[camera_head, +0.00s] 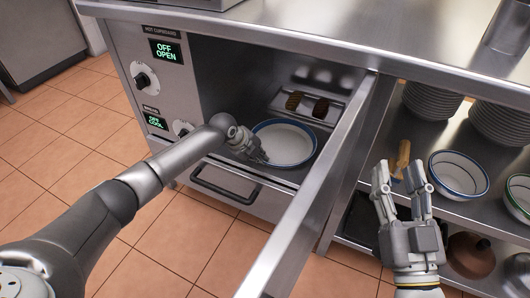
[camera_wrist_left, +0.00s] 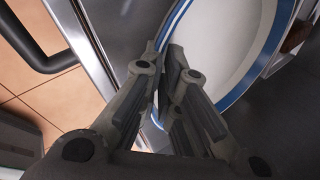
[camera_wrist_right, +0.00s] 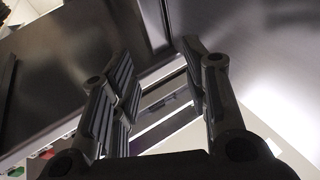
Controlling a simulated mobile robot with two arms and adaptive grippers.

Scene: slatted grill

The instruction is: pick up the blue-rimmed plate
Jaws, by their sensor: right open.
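The blue-rimmed plate (camera_head: 284,141) is white and round, in the open hot cupboard in the head view. It looks level; I cannot tell whether it is resting on the cupboard floor. My left gripper (camera_head: 262,156) is at its near left edge. In the left wrist view the fingers (camera_wrist_left: 164,66) are close together with the rim of the plate (camera_wrist_left: 245,50) between them. My right gripper (camera_head: 400,172) is open and empty, outside the cupboard to the right of its door.
The open cupboard door (camera_head: 318,185) stands between my two grippers. A small rack with two brown items (camera_head: 307,104) is behind the plate. A steel counter (camera_head: 330,30) overhangs the cupboard.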

